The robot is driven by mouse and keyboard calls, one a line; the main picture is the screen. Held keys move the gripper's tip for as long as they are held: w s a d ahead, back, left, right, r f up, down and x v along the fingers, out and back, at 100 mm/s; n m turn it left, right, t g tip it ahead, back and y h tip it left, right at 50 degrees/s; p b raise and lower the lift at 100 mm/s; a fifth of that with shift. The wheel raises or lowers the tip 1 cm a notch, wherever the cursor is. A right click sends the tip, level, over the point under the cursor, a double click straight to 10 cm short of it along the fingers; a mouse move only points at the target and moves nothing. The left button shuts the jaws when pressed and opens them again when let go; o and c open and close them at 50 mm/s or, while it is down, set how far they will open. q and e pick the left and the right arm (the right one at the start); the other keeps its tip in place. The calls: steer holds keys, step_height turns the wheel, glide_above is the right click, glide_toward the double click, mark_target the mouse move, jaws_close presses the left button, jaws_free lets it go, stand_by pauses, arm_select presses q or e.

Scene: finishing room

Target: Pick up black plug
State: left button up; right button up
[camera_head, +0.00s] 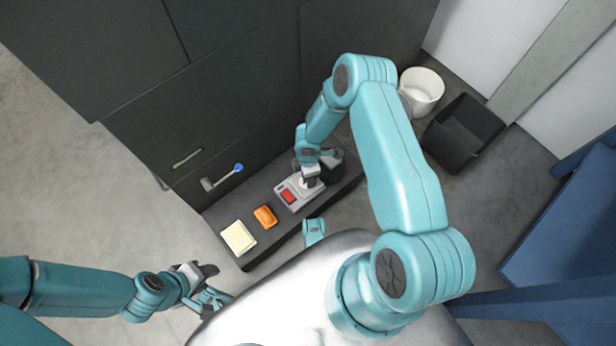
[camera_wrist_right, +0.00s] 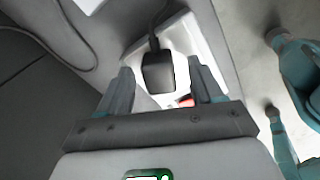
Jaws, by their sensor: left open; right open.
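The black plug (camera_wrist_right: 158,72) shows in the right wrist view, with a dark cord running up from it. It sits at a white block with a red part, which shows in the head view as a pale device (camera_head: 291,197). My right gripper (camera_wrist_right: 163,88) is open, with one finger on each side of the plug and a visible gap to each. In the head view my right gripper (camera_head: 311,178) is over the device and hides the plug. My left gripper (camera_head: 212,297) is open and empty, low at the left, away from the shelf.
The dark shelf (camera_head: 268,248) also holds an orange item (camera_head: 265,216) and a pale yellow pad (camera_head: 238,237). A blue-ended tool (camera_head: 238,168) lies behind them. A dark cabinet stands behind. A white bucket (camera_head: 424,88) and black bin (camera_head: 462,133) stand at the right.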

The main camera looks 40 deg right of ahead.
steer(key=shift+f, duration=0.15)
steer(key=c, duration=1.1)
arm_select(q)
step_height(320, 180, up, 7)
steer(key=s+d+p, duration=0.1)
steer(key=p, duration=0.7)
steer(key=shift+s+r+m, duration=0.15)
steer(key=shift+m, duration=0.15)
arm_select(e)
step_height(320, 180, up, 20)
arm_select(q)
steer(key=shift+d, duration=0.1)
